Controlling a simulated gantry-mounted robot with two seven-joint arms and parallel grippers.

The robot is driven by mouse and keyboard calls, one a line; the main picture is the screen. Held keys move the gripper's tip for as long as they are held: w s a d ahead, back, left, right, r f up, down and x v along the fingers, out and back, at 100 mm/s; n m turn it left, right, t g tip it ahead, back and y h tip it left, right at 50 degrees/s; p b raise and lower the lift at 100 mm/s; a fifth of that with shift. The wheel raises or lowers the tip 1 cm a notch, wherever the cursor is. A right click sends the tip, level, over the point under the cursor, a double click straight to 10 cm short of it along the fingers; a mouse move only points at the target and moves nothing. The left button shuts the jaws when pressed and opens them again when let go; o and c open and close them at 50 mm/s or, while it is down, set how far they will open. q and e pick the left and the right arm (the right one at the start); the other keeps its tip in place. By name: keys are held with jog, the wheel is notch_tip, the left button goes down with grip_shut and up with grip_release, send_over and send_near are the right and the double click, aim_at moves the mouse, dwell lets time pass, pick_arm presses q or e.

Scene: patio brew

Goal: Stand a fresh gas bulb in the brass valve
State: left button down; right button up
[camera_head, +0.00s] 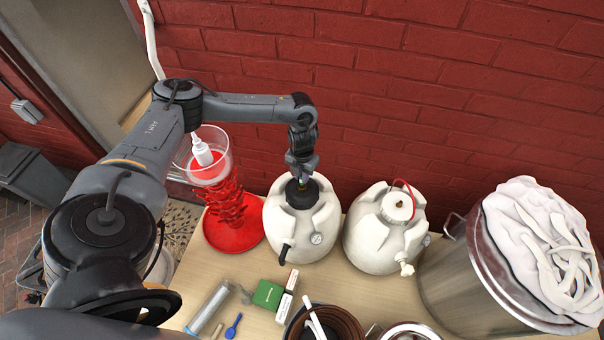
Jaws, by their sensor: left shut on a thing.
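My left gripper (301,172) points down right over the black cap (301,192) of the left white keg (318,232). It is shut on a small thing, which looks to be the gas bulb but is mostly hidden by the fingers. A small greenish-yellow bit shows just under the fingertips, at the top of the cap, where the brass valve seems to be. I cannot tell whether the held thing touches the valve. My right gripper is not in view.
A second white keg (385,235) with a red hose stands close on the right. A red stand (233,225) with a clear tub (206,160) is on the left. A green box (268,294), a blue spoon (234,326) and a steel pot (462,280) are also on the table.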

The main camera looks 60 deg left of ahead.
pick_arm(q)
jog(key=shift+f+b, duration=0.3)
jog(key=shift+f, duration=0.25)
dwell(0.4)
jog(key=shift+f+b, duration=0.4)
jog(key=shift+f, duration=0.2)
dwell(0.4)
jog(key=c, duration=1)
grip_release()
jog(key=shift+o, duration=0.2)
jog(key=shift+r, duration=0.1)
notch_tip(320, 180, up, 9)
jog(key=shift+r, duration=0.2)
jog(key=shift+r+p, duration=0.4)
jog(key=shift+r, duration=0.2)
